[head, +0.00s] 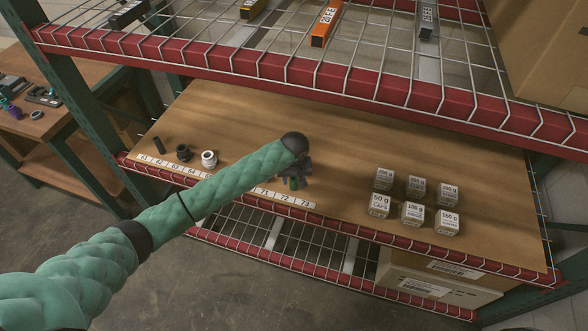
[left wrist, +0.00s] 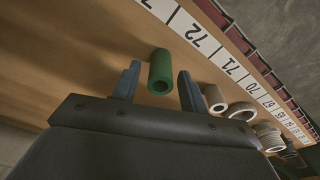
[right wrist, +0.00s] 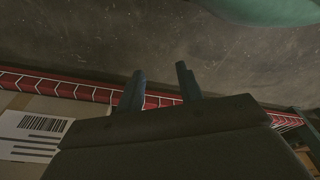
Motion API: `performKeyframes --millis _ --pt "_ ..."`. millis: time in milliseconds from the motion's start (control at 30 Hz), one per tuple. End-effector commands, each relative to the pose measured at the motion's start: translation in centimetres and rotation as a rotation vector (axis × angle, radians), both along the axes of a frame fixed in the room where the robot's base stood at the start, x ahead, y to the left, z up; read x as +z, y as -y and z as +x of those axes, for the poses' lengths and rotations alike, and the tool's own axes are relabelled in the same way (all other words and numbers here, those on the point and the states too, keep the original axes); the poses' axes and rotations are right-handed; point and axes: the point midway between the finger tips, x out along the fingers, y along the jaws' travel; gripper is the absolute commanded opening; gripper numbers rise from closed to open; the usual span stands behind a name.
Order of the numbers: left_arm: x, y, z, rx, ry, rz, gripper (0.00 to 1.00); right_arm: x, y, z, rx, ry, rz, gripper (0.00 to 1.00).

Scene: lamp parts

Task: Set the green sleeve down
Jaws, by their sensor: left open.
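The green sleeve (head: 293,183) stands on the wooden shelf, just behind the number strip near label 72. In the left wrist view the green sleeve (left wrist: 161,68) shows between the two fingertips, its round open end facing the camera. My left gripper (head: 298,178) is open, with one finger on each side of the sleeve and a visible gap to both. In the head view the gripper partly hides the sleeve. My right gripper (right wrist: 160,75) is open and empty, over the floor in front of the rack; it does not show in the head view.
A black pin (head: 159,145), a black ring (head: 183,152) and a white ring (head: 208,158) stand at the shelf's left. A tan sleeve (left wrist: 215,98) is beside the green one. Several weight boxes (head: 413,213) stand at right. A red wire shelf (head: 330,80) hangs above.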

Motion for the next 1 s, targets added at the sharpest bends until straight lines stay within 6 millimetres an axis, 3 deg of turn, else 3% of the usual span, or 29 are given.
performKeyframes --millis 500,700,1000 --pt "8.6 0.2 -1.0 0.0 0.003 -0.002 0.43 5.7 -2.3 2.2 -0.014 -0.037 0.02 0.36" --pt "10.2 0.2 -1.2 -0.001 0.001 -0.001 0.43 7.0 -2.5 2.4 -0.015 -0.044 0.023 0.36" --pt "10.5 0.1 -1.3 0.0 0.0 0.0 0.43 7.2 -2.5 2.4 -0.015 -0.046 0.022 0.36"
